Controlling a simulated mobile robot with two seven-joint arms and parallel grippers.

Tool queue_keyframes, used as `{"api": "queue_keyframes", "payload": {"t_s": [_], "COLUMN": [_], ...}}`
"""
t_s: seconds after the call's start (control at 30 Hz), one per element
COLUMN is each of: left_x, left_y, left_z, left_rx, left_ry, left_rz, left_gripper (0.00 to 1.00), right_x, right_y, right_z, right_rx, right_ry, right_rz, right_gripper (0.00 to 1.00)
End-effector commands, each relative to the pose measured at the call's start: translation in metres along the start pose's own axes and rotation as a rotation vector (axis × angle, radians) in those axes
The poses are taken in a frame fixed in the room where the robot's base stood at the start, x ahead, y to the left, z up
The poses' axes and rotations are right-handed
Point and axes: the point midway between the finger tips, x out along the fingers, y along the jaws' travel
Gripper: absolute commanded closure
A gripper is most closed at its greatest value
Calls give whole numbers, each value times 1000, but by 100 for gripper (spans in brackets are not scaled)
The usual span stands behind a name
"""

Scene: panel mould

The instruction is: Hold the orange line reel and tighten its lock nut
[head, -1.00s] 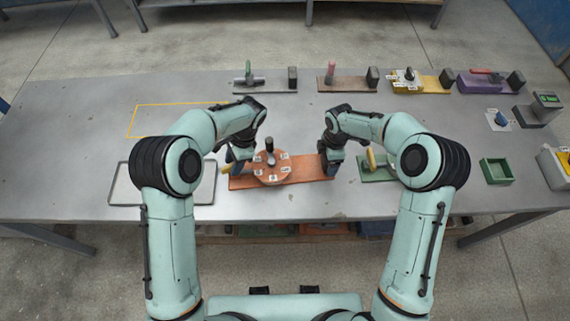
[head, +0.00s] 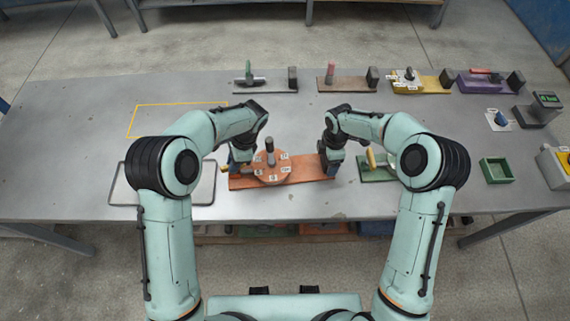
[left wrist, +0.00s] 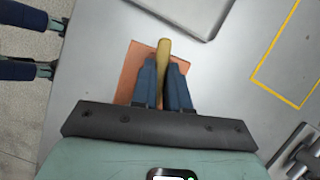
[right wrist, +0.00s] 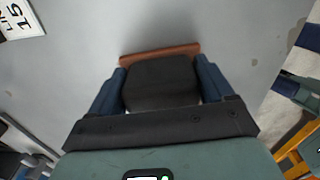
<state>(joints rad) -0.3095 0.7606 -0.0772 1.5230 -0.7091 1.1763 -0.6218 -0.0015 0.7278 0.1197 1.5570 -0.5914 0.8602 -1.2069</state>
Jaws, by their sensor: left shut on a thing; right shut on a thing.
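The orange line reel is a round orange disc (head: 270,173) with white labels, on a long orange base board (head: 313,169). A dark upright post (head: 270,152) stands near the disc's middle; I cannot tell the lock nut's shape. My left gripper (head: 239,161) is shut on a yellow handle (left wrist: 164,48) at the board's left end. The handle sits between its blue fingers in the left wrist view. My right gripper (head: 330,162) is shut on a dark block (right wrist: 160,82) at the board's right end. Its fingers lie on both sides of the block.
A green fixture (head: 377,176) with a yellow handle lies close to the right of my right gripper. A green tray (head: 497,171) stands farther right. Several other tool fixtures line the back edge. A yellow outline (head: 170,105) marks bare table at the left.

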Motion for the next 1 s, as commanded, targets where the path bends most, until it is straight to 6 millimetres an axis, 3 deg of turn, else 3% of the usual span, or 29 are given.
{"api": "queue_keyframes", "payload": {"t_s": [1.0], "left_x": [5], "left_y": [8], "left_z": [2], "left_rx": [886], "left_ry": [2], "left_rz": [-356], "left_gripper": [100], "right_x": [0], "right_y": [0], "right_z": [0], "right_rx": [-5], "right_ry": [0], "right_rz": [2], "right_gripper": [68]}}
